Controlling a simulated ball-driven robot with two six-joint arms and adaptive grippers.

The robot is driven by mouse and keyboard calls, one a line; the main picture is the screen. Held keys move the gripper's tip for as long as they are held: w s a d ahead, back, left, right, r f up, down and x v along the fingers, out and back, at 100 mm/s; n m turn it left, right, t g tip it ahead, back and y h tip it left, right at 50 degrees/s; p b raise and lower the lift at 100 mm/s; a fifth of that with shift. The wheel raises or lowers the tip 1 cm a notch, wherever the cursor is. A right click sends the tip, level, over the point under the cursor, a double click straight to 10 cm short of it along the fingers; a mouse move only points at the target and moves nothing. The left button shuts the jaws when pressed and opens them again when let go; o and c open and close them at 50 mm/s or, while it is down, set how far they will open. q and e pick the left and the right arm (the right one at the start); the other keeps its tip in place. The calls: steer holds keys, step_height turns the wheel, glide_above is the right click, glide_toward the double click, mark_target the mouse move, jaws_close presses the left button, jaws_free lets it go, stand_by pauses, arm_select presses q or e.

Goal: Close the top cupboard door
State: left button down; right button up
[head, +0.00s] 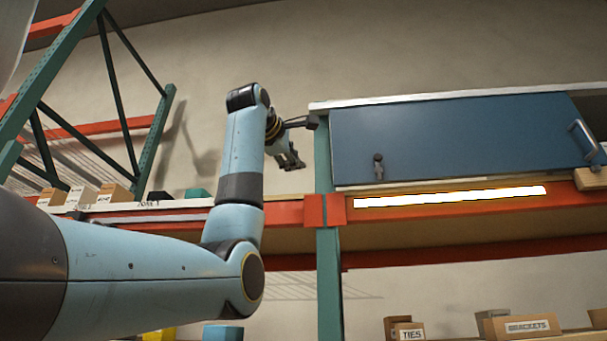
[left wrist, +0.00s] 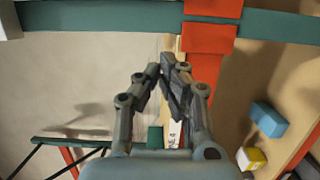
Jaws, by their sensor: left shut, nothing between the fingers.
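The blue cupboard door (head: 450,137) is a wide panel on the upper right of the head view. It has a metal bar handle (head: 583,137) at its right end and a small dark fitting (head: 378,166) low on its left part. I cannot tell how far the door stands open. My left gripper (head: 291,161) is left of the door's left edge, beside the green post, and apart from the door face. In the left wrist view its fingers (left wrist: 170,76) are shut with nothing between them. The door does not show clearly there. My right gripper is in neither view.
An orange shelf beam (head: 450,220) with a bright light strip (head: 450,197) runs below the door. A green post (head: 328,270) stands right of my left arm. Small boxes (head: 115,194) sit on the left shelf. Labelled boxes (head: 527,326) stand low at right.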

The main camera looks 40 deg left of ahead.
arm_select(q)
steer(key=w+p, duration=0.2)
steer(key=w, duration=0.1)
steer(key=w+p, duration=0.2)
steer(key=w, duration=0.1)
steer(key=w+p, duration=0.2)
steer(key=w, duration=0.2)
steer(key=shift+d, duration=0.4)
steer(key=shift+a, duration=0.1)
steer(key=shift+f, duration=0.1)
